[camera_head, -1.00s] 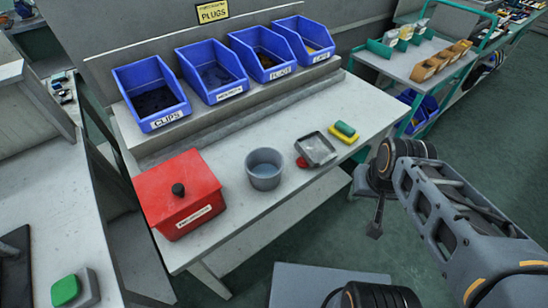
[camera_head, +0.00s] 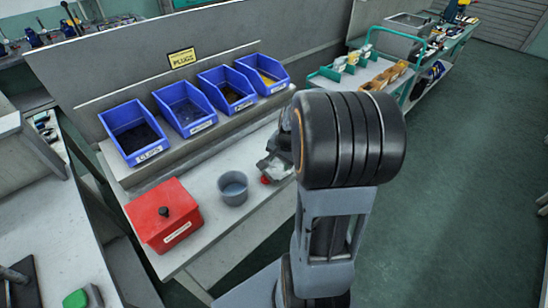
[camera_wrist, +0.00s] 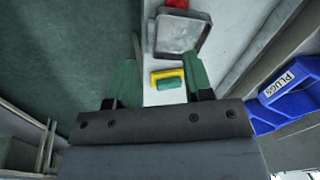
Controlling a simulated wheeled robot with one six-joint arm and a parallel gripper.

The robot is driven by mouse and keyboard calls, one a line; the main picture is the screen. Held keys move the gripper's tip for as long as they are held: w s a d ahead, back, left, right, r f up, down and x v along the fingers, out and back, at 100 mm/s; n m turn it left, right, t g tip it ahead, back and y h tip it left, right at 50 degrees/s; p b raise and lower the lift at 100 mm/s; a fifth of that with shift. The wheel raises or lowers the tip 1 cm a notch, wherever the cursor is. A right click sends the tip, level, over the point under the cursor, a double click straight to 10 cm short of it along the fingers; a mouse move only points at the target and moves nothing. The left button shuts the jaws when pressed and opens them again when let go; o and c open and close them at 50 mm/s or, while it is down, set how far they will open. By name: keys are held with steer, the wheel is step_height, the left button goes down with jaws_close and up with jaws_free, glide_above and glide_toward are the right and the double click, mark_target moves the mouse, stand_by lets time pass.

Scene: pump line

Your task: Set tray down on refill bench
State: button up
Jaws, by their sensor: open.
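The grey square metal tray (camera_wrist: 180,34) lies flat on the pale bench top (camera_head: 208,162), at the top of the wrist view. In the head view the tray (camera_head: 281,170) is partly hidden behind my arm. My gripper (camera_wrist: 163,62) is open above the bench, its green fingers wide apart with nothing held. The tray is beyond the fingertips, and a yellow and green sponge (camera_wrist: 166,77) lies in view between the fingers. In the head view my arm mostly hides the gripper.
A red object (camera_head: 265,180) sits beside the tray. A grey pot (camera_head: 233,188) and a red lidded box (camera_head: 163,214) stand left of it. Several blue bins (camera_head: 182,108) line the bench back. A cart (camera_head: 345,78) stands at the right.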

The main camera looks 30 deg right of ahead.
steer(key=d+m+p, duration=0.2)
steer(key=d+m, duration=0.1)
steer(key=d, duration=0.2)
glide_above(285, 175)
steer(key=s, duration=0.2)
step_height(285, 175, down, 8)
steer(key=shift+d+x, duration=0.2)
steer(key=shift+x, duration=2.75)
steer(key=shift+w, duration=0.15)
steer(key=shift+c, duration=0.3)
jaws_close()
